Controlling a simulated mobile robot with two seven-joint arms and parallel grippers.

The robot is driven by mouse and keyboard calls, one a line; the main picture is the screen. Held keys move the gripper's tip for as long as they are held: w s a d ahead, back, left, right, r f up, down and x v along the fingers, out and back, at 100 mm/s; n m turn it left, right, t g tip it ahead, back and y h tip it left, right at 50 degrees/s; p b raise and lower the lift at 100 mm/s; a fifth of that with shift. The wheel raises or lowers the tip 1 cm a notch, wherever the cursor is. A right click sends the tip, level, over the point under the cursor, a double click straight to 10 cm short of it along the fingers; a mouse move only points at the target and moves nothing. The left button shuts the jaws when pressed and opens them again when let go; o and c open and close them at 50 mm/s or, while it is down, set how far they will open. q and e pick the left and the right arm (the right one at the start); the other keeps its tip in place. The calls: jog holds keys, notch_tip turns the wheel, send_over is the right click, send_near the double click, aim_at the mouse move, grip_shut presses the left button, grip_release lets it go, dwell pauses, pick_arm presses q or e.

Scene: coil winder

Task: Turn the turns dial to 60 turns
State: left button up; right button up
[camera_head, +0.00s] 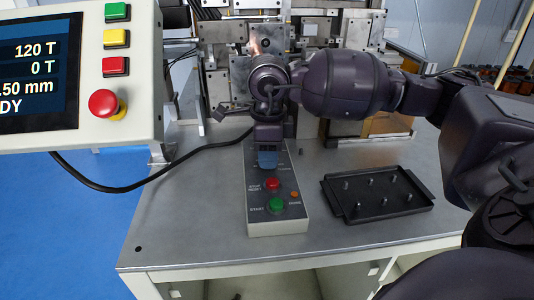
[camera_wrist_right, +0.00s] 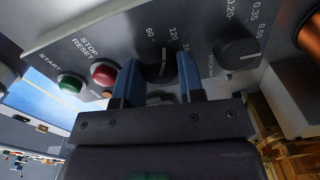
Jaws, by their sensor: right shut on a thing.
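The turns dial (camera_wrist_right: 158,67) is a dark knob on the grey control panel, with the marks 60 and 120 beside it and a further mark partly hidden. My right gripper (camera_wrist_right: 160,88) has its blue fingers on either side of this dial and is shut on it. In the head view, my right gripper (camera_head: 267,158) points down onto the control box (camera_head: 277,222) and hides the dial. The screen (camera_head: 36,68) at the upper left reads 120 T, 0 T and a cut-off .50 mm. My left gripper is not in view.
A red stop/reset button (camera_head: 272,184) and a green start button (camera_head: 277,204) sit just in front of my right gripper. A pitch dial (camera_wrist_right: 238,52) is beside the turns dial. A black tray with pegs (camera_head: 377,209) lies to the right. The table's front left (camera_head: 190,225) is clear.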

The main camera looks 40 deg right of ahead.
jog(key=shift+f+n+b, duration=0.1)
jog(key=shift+n+b, duration=0.3)
jog(key=shift+n, duration=0.8)
jog(key=n, duration=0.2)
jog(key=shift+n+b, duration=0.3)
jog(key=shift+b, duration=0.05)
jog(key=shift+n, duration=0.3)
jog(key=o, duration=0.9)
notch_tip(320, 180, up, 11)
jog(key=shift+r+p, duration=0.1)
jog(key=shift+p, duration=0.4)
